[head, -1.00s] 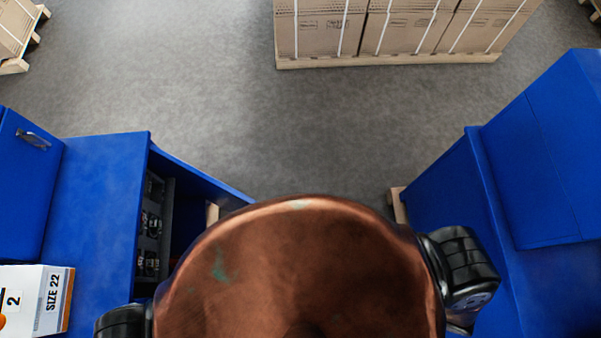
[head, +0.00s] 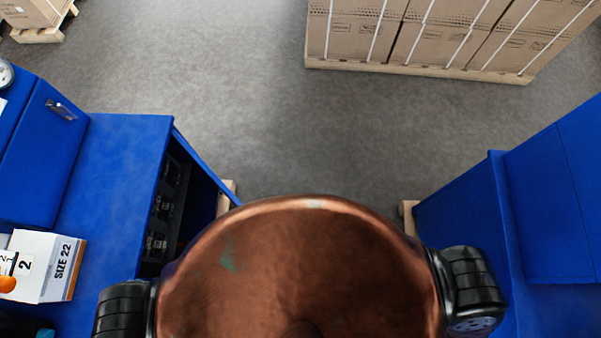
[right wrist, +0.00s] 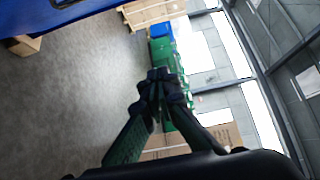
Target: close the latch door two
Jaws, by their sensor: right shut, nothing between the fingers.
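A blue cabinet (head: 112,180) stands at the left in the head view. Its blue door (head: 205,167) stands open, swung out from the side that faces the middle. Dark shelves (head: 165,205) with small dark items show inside. My copper-coloured body covers the lower middle and hides the door's near part. I cannot read any number on the door. My right gripper (right wrist: 160,78) shows in the right wrist view, with its fingers together and empty, away from the cabinet. My left gripper is not in view.
A second blue cabinet (head: 460,200) stands at the right. A pallet of cartons (head: 440,35) is at the back. A white box marked 22 (head: 50,265) lies on the left cabinet. Grey floor (head: 260,120) is clear between the cabinets and the pallet.

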